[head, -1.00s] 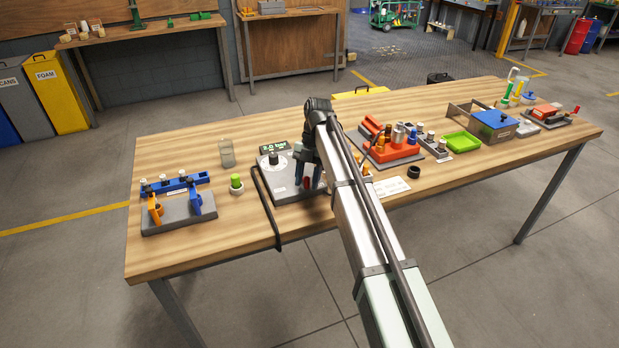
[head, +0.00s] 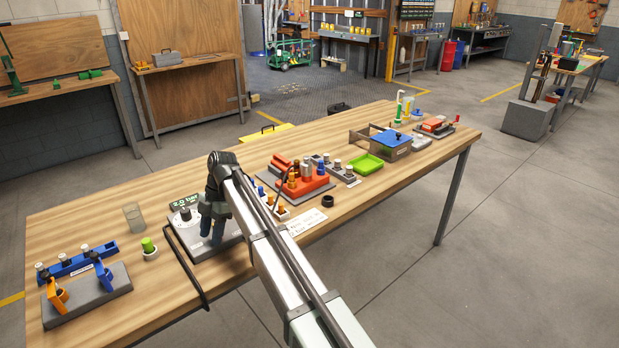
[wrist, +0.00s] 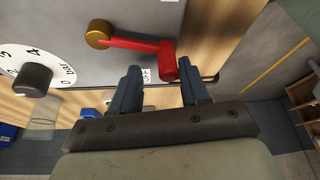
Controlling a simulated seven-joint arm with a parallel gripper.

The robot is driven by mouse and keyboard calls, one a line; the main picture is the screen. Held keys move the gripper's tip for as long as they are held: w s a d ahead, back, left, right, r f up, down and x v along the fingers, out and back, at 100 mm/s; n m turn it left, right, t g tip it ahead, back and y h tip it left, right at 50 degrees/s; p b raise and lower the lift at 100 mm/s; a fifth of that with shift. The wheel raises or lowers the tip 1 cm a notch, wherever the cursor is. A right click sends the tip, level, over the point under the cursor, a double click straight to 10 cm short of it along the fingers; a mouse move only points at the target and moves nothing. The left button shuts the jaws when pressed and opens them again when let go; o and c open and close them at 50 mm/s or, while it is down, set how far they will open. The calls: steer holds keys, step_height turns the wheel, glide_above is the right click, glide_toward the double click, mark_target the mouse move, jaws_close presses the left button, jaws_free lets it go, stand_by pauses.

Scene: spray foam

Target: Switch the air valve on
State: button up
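The air valve is a red lever (wrist: 135,42) on a brass pivot (wrist: 98,33), mounted on a grey panel (wrist: 220,20) in the wrist view. Its bent red end lies between my two fingertips, closer to the right one. A label reading OFF (wrist: 147,75) is beside that end. My gripper (wrist: 162,76) is open, with blue-grey fingers; I cannot tell whether one touches the lever. A black knob (wrist: 32,80) on a white pressure dial is left of the valve. In the head view my gripper (head: 212,232) is over the panel (head: 185,237) and hides the lever.
A green-capped item (head: 149,247) and a translucent bottle (head: 133,217) stand left of the panel. A black hose (head: 186,272) runs over the table edge.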

steer(key=a+m, duration=0.1)
steer(key=m, duration=0.1)
steer(key=a+m+t+y, duration=0.1)
steer(key=m, duration=0.2)
steer(key=shift+a+y, duration=0.3)
steer(key=shift+a, duration=0.1)
steer(key=v, duration=1.3)
steer(key=w+a+r+m+t+y, duration=0.2)
steer(key=w+a+m+t+y, duration=0.25)
steer(key=m, duration=0.55)
steer(key=w+d+f+m+t, duration=0.1)
steer(key=w+d+f+m, duration=0.1)
steer(key=w+d, duration=0.3)
steer(key=w+d+f+m+t+h, duration=0.1)
steer(key=w+d, duration=0.4)
steer(key=d, duration=0.9)
steer(key=w+d+f+m+t, duration=0.1)
steer(key=w+d+f+m, duration=0.3)
steer(key=d, duration=0.5)
steer(key=shift+w+d+f, duration=0.35)
steer(key=shift+w+f, duration=0.25)
steer(key=shift+t, duration=0.25)
steer(key=shift+c, duration=0.2)
